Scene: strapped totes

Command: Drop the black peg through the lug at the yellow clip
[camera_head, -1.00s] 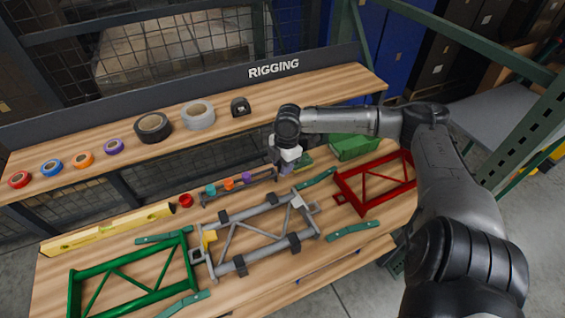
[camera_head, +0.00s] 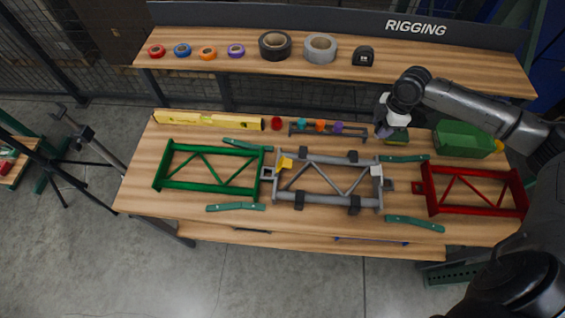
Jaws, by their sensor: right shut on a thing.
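The grey truss frame (camera_head: 325,159) lies mid-bench between a green frame (camera_head: 209,188) and a red frame (camera_head: 475,205). A yellow clip (camera_head: 286,163) sits at its upper left corner, with a square lug (camera_head: 267,173) beside it, towards the green frame. My right gripper (camera_head: 384,133) points down over the back of the bench, just right of the peg rack (camera_head: 352,133). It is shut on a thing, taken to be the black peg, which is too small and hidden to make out. My left gripper is out of view.
Teal (camera_head: 301,125), orange (camera_head: 320,125) and purple (camera_head: 338,127) pegs stand along the rack. A red ring-like piece (camera_head: 276,123), a yellow level (camera_head: 207,120) and a green bin (camera_head: 463,139) line the back. Teal straps (camera_head: 414,223) lie around the frames.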

